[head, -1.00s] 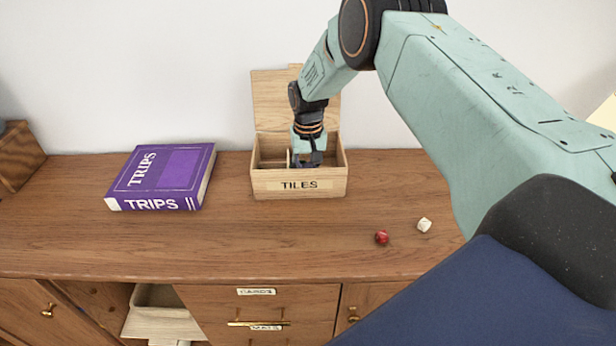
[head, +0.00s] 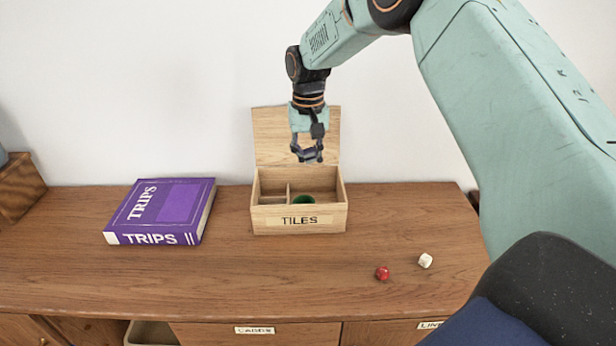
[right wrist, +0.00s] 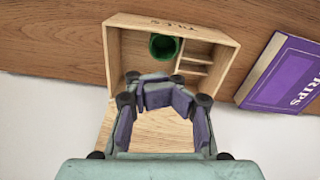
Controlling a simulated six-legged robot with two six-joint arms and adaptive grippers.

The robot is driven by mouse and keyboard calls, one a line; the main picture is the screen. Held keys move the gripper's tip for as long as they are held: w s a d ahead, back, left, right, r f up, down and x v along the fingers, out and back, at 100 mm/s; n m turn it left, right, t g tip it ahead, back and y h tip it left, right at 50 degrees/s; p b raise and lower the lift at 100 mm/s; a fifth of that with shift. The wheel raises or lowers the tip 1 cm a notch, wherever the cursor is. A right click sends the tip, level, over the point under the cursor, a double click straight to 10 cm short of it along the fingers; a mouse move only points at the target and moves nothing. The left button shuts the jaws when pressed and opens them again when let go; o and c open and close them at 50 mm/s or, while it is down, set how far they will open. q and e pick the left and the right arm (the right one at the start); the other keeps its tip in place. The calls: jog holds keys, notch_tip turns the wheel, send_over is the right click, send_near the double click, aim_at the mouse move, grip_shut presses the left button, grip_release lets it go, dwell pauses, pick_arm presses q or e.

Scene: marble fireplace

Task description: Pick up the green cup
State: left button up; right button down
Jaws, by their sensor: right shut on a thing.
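The green cup (head: 304,199) sits inside the open wooden box (head: 268,222) labelled TILES, in its right compartment. Only part of the cup shows above the box front in the head view. In the right wrist view the cup (right wrist: 163,46) is seen from above, round and dark inside. My right gripper (head: 308,157) is raised above the box, apart from the cup. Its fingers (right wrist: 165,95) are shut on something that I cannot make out. My left gripper is not in view.
The box lid (head: 297,135) stands open against the wall, close behind my right gripper. A purple TRIPS book (head: 162,210) lies to the left. A red die (head: 382,273) and a white die (head: 425,261) lie at the front right. The wooden top between is clear.

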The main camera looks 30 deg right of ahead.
jog(key=shift+r, duration=1.5)
jog(key=shift+c, duration=2.1)
grip_release()
